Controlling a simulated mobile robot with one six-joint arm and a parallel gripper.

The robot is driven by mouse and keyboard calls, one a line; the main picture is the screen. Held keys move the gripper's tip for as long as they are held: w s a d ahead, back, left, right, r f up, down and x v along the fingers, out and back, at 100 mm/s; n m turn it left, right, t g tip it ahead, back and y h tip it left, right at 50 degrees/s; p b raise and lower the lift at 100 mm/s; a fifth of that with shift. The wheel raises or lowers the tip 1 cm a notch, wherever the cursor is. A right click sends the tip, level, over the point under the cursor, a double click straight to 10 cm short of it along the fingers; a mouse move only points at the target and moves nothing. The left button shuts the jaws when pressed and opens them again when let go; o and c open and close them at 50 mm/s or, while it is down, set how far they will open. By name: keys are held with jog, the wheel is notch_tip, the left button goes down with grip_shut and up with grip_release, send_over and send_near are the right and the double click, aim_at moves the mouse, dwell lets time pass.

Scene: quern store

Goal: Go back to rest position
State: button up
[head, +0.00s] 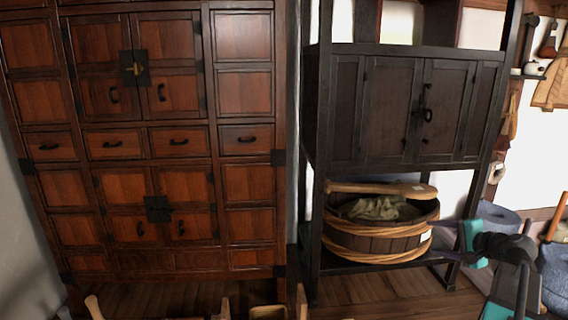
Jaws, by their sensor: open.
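My arm's dark end shows at the lower right of the head view, with teal and purple parts beside it.
A reddish wooden cabinet (180,175) fills the left. A dark stand with a closed cupboard (415,110) holds a wooden tub (375,240) with cloth inside and a wooden piece (380,188) across its rim. Tools hang at the right wall. Wooden pieces (268,312) show along the bottom edge.

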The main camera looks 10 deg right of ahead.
jog(key=s+a+f+n+g+y, duration=0.1)
jog(key=s+a+f+n+g, duration=0.3)
jog(key=a+f, duration=1.2)
jog(key=a+f+n+g+y, duration=0.2)
jog(key=a+f+g, duration=0.3)
jog(key=a+f, duration=1.1)
jog(key=s+a+f+n+g+h, duration=0.1)
jog(key=s+a+f+n+g, duration=0.2)
jog(key=s+f, duration=0.5)
jog(key=s+a+f+n+g+h, duration=0.15)
jog(key=s+a+f, duration=0.35)
jog(key=f, duration=0.5)
jog(key=s+a+f+n+g+h, duration=0.1)
jog(key=s+f+n+g, duration=0.1)
jog(key=s, duration=0.7)
jog(key=s+a+f+n+g+h, duration=0.1)
jog(key=s+a+f+n+g, duration=0.1)
jog(key=s, duration=0.7)
notch_tip(320, 180, down, 4)
jog(key=shift+a+r+n+g+h, duration=0.15)
jog(key=shift+n+g+h, duration=0.25)
jog(key=shift+n, duration=0.55)
